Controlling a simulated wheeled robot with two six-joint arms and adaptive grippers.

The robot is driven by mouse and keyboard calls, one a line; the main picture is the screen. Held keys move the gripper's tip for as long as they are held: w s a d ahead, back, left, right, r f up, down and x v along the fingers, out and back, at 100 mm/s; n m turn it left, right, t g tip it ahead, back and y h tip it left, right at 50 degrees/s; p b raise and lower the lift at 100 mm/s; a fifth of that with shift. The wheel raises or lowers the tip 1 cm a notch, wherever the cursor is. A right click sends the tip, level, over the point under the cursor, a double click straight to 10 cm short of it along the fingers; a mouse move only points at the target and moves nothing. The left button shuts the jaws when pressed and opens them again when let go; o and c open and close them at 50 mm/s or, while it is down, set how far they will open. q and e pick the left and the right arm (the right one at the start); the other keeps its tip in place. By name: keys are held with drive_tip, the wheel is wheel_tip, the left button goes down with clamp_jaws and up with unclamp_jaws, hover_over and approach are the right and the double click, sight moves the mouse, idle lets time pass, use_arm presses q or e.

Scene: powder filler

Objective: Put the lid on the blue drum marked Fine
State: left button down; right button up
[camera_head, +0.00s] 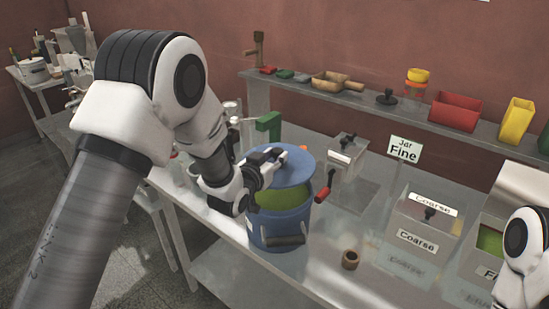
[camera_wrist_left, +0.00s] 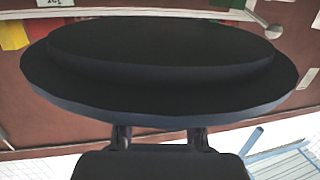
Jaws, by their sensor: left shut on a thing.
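The blue drum (camera_head: 280,228) stands upright on the metal table in the head view, with a dark handle on its front. Green contents (camera_head: 275,196) show in its open mouth; I can read no mark on the drum itself. My left gripper (camera_head: 268,163) is shut on the round blue lid (camera_head: 295,168), at its near left part. The lid is above the drum, over the back of its mouth, and hides the far rim. In the left wrist view the lid (camera_wrist_left: 160,80) is a large dark disc beyond the fingers (camera_wrist_left: 160,135). My right gripper is out of view.
A "Jar Fine" sign (camera_head: 404,149) stands behind. A box marked "Coarse" (camera_head: 420,235), a small wooden ring (camera_head: 350,259) and a red-handled tool (camera_head: 325,187) are right of the drum. A green block (camera_head: 268,127) stands behind it. The back shelf (camera_head: 350,97) holds scoops and bins.

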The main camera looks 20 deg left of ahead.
use_arm(q)
drive_tip(key=f+b, duration=0.2)
drive_tip(key=f, duration=0.1)
drive_tip(key=shift+w, duration=0.3)
drive_tip(key=shift+s+f+b, duration=0.2)
drive_tip(key=shift+f+b, duration=0.8)
drive_tip(key=shift+f, duration=0.15)
drive_tip(key=shift+w+f+b, duration=0.1)
drive_tip(key=shift+f+b, duration=0.6)
drive_tip(key=shift+f, duration=0.15)
drive_tip(key=shift+f+b, duration=0.5)
drive_tip(key=shift+b, duration=0.1)
drive_tip(key=c, duration=0.7)
unclamp_jaws()
drive_tip(key=shift+c, duration=0.2)
